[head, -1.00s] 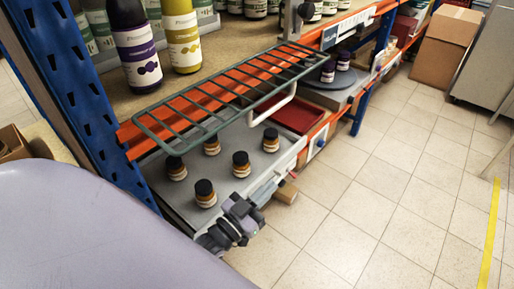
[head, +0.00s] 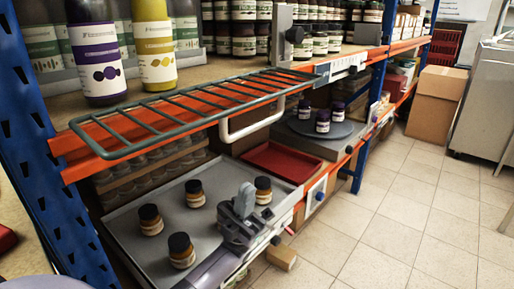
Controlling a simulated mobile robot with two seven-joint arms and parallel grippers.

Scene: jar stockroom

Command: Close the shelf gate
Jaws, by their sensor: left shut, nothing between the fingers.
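The shelf gate is a grey-green wire grid (head: 186,109) along the orange beam of the upper shelf. It lies nearly flat, sticking out from the shelf front, and a white U-shaped handle (head: 252,128) hangs below it. My left gripper (head: 245,199) is below the gate, over the front edge of the lower tray. It is shut and empty, clear of the gate and close to a small brown jar with a black lid (head: 263,191). My right gripper is not in view.
Several brown jars stand on the grey tray (head: 122,222). A red tray (head: 270,161) and a round grey stand (head: 320,129) with purple jars lie further right. Large bottles (head: 152,45) stand above.

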